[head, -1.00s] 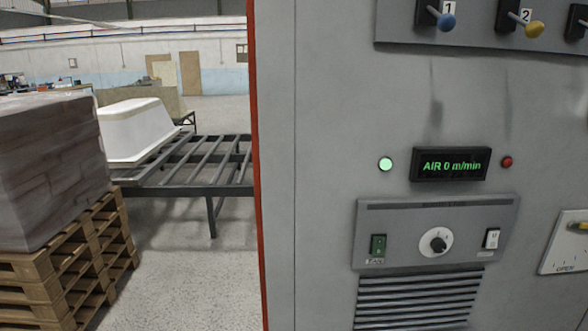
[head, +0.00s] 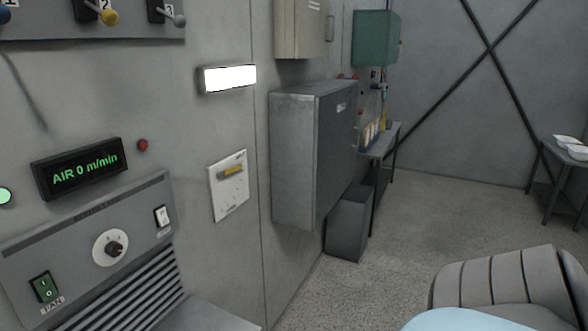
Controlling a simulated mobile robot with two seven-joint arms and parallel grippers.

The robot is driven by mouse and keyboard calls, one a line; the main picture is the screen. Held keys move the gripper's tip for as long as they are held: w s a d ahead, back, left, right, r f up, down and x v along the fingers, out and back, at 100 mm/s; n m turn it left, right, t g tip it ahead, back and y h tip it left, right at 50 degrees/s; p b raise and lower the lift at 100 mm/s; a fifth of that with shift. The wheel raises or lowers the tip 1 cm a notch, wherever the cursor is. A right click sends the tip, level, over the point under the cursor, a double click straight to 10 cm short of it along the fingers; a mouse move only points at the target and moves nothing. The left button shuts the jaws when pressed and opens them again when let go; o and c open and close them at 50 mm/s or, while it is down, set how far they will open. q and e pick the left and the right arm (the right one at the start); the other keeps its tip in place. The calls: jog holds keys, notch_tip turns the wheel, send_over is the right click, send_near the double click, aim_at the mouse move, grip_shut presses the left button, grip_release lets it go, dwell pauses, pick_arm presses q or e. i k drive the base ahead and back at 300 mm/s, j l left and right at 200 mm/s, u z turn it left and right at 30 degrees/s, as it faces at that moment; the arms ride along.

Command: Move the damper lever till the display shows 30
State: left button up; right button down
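The display (head: 79,168) on the grey wall panel at the left reads "AIR 0 m/min" in green. To its right, a white plate (head: 229,199) is fixed to the wall and carries a short yellow lever (head: 231,171) near its upper part, which looks like the damper lever. The lever lies close to level. The small marks on the plate are too blurred to read. Neither of my grippers is in view.
Below the display is a control panel with a black knob (head: 114,249), a green FAN switch (head: 43,287) and a white switch (head: 162,215). A grey cabinet (head: 295,160) juts from the wall right of the plate. Open floor (head: 440,205) lies further right.

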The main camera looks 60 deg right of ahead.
aim_at(230, 170)
jog(key=z, duration=1.4)
